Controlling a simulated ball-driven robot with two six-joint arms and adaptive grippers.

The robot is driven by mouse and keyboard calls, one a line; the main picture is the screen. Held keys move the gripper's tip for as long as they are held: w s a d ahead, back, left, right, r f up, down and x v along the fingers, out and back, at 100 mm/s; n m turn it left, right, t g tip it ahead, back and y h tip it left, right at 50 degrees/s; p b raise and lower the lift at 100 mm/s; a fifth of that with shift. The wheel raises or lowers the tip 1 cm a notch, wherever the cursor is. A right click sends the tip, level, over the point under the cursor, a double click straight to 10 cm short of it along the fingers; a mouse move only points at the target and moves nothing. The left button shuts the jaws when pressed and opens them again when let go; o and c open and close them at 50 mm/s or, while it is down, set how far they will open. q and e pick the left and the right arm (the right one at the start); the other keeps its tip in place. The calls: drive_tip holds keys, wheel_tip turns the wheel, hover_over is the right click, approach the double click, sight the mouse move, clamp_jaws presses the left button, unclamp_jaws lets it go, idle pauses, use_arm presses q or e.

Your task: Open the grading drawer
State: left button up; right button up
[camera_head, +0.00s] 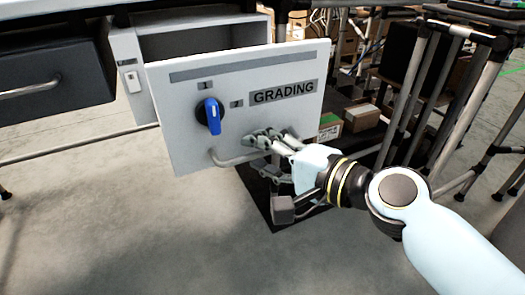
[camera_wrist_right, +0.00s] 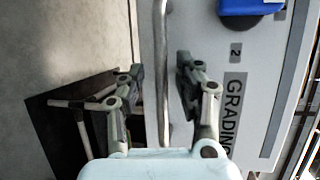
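The white grading drawer front (camera_head: 185,140) carries the label GRADING and stands out from its cabinet, with the open space behind showing above it. A blue knob (camera_head: 213,115) sits on the front, its lever upright, in line with the mark 1. The bar handle (camera_head: 232,160) is at the lower edge. My right gripper (camera_head: 258,152) is at the handle's right part. In the wrist view, the fingers of my right gripper (camera_wrist_right: 160,63) are spread on either side of the handle (camera_wrist_right: 162,85), with gaps visible between. My left gripper is not in view.
A dark drawer (camera_head: 55,80) with its own handle is at the left. A pale cabinet side (camera_head: 132,75) stands behind the grading front. Metal tube frames (camera_head: 405,95) and boxes (camera_head: 360,117) are at the right. The floor below left is clear.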

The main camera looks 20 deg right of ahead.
drive_tip(key=v, duration=1.2)
idle(0.4)
